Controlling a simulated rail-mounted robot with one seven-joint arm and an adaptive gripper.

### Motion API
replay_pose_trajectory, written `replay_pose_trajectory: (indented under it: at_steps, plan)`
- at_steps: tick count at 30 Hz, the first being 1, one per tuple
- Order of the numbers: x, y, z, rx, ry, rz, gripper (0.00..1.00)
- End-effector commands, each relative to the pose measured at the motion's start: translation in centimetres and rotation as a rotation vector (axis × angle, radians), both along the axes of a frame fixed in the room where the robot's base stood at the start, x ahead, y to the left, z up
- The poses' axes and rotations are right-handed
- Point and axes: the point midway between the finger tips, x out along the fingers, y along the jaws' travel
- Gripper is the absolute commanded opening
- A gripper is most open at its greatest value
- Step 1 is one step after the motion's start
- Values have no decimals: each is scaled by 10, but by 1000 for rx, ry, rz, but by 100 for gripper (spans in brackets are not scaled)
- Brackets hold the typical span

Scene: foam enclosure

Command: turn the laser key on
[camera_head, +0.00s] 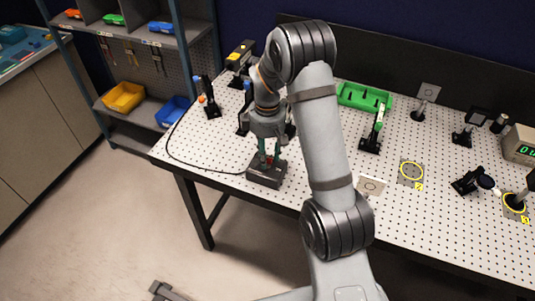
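A dark box (266,178) sits on the perforated table near its front left, with a black cable running from its left side. This looks like the laser controller, with something small and red on its top. My gripper (268,161) points down over the box, its greenish fingers at or just above the top face. The key itself is too small to make out and is partly hidden by the fingers. I cannot tell whether the fingers touch it or how far apart they are.
My arm crosses the middle of the view. A shelf with a yellow bin (123,97) is at the left.

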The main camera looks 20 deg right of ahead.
Motion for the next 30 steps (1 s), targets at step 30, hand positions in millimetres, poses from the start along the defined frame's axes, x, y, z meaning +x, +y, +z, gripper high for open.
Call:
replay_pose_trajectory:
  at_steps: [30]
  plan:
    - [-1,1,-2,-1,-1,-62,0]
